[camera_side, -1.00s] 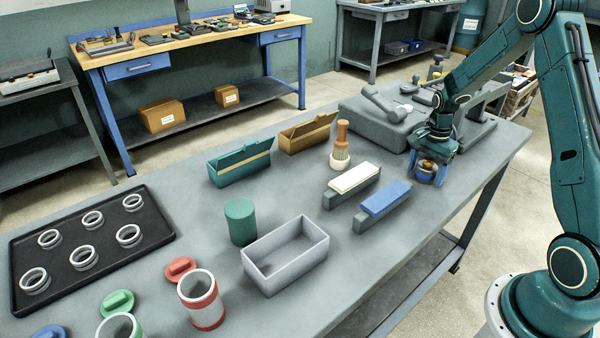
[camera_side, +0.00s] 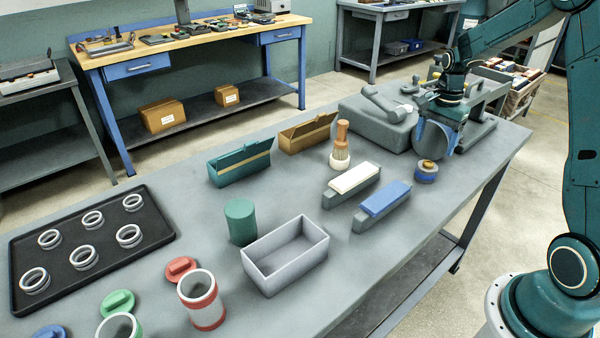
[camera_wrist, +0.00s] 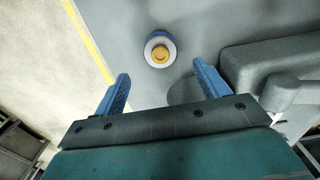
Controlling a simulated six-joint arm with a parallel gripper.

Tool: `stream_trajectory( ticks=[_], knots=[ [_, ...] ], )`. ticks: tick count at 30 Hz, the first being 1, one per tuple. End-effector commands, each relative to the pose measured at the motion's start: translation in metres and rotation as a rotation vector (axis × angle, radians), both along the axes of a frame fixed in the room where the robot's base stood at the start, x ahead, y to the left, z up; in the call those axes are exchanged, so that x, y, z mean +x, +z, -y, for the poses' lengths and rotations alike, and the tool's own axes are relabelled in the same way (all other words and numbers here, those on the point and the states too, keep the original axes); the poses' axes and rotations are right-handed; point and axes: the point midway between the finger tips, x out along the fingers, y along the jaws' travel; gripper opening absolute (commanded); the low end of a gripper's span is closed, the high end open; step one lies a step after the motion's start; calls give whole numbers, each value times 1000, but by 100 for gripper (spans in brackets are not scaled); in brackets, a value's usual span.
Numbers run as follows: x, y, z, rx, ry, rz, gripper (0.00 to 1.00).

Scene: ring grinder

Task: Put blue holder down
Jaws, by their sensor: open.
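The blue holder (camera_side: 427,172) is a small round grey piece with a blue band and a brass-yellow top. It stands upright on the grey bench near its right edge, to the right of the blue stone block. In the wrist view the holder (camera_wrist: 160,50) shows from above, ahead of the fingertips and roughly centred between them, apart from both. My gripper (camera_side: 434,142) is above and behind the holder in the side view. In the wrist view its two blue fingers (camera_wrist: 160,74) are spread wide with nothing between them.
Blue (camera_side: 386,198) and white (camera_side: 354,178) stone blocks lie left of the holder, with a brush (camera_side: 341,150) beyond. A grey bin (camera_side: 286,262), red-banded cup (camera_side: 203,305) and ring tray (camera_side: 85,250) are further left.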

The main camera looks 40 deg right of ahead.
Motion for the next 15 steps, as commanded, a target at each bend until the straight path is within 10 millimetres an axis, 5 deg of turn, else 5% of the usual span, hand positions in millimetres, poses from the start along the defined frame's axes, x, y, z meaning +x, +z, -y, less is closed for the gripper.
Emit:
stream_trajectory(
  ticks=[6,15],
  knots=[
    [0,21,0,-1,0,1,74],
    [0,25,0,0,0,0,74]
  ],
)
